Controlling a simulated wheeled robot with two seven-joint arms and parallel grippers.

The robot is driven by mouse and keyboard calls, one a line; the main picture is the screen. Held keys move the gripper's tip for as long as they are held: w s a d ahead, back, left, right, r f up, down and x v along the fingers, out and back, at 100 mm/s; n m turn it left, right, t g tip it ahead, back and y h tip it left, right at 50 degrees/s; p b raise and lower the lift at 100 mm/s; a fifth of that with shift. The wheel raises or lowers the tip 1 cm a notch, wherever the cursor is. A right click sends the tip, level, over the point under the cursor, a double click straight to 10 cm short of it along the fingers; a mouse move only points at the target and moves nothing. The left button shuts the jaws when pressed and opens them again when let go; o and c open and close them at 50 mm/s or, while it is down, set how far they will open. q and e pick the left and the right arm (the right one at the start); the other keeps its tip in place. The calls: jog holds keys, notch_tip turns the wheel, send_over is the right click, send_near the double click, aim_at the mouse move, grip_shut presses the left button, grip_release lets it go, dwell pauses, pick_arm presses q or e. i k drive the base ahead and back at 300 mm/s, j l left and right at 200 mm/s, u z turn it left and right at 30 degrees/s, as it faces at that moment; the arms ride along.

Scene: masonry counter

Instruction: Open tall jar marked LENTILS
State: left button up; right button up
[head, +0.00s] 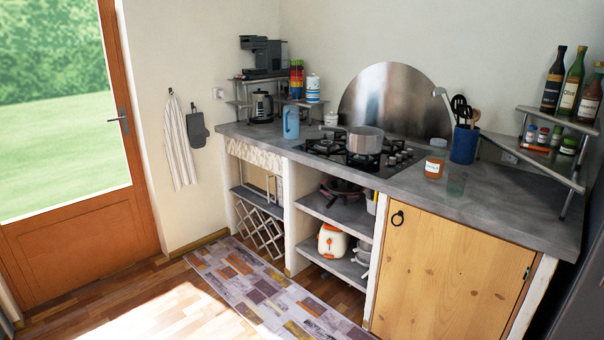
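No label that I can read says LENTILS, so I cannot tell which container is the lentils jar. A white and blue canister (313,88) stands upright on the small corner shelf at the back left. A short jar with orange-brown contents, a pale label and a light lid (434,167) stands on the counter right of the hob; its label is too small to read. A small white lidded pot (331,118) stands near the back wall. Neither of my grippers is in view.
The grey counter (520,205) holds a blue jug (291,122), kettle (262,106), saucepan (365,140) on the hob, clear glass (456,184) and blue utensil holder (465,144). Bottles stand on the right corner shelf (550,120). A patterned rug (270,290) lies on the open floor.

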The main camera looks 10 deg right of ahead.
aim_at(436, 156)
jog(key=i+z, duration=0.2)
jog(key=i, duration=0.25)
jog(key=i+j+z, duration=0.2)
jog(key=i, duration=0.2)
jog(key=i+j+z, duration=0.25)
jog(key=i, duration=0.2)
jog(key=i+j+z, duration=0.25)
jog(key=i+z, duration=0.2)
jog(key=i+j+z, duration=0.3)
jog(key=z, duration=0.2)
jog(key=i+j+z, duration=0.25)
jog(key=j+z, duration=0.2)
jog(key=j, duration=0.15)
jog(key=i+j+z, duration=0.15)
jog(key=j, duration=0.2)
jog(key=j+z, duration=0.1)
jog(key=j, duration=0.2)
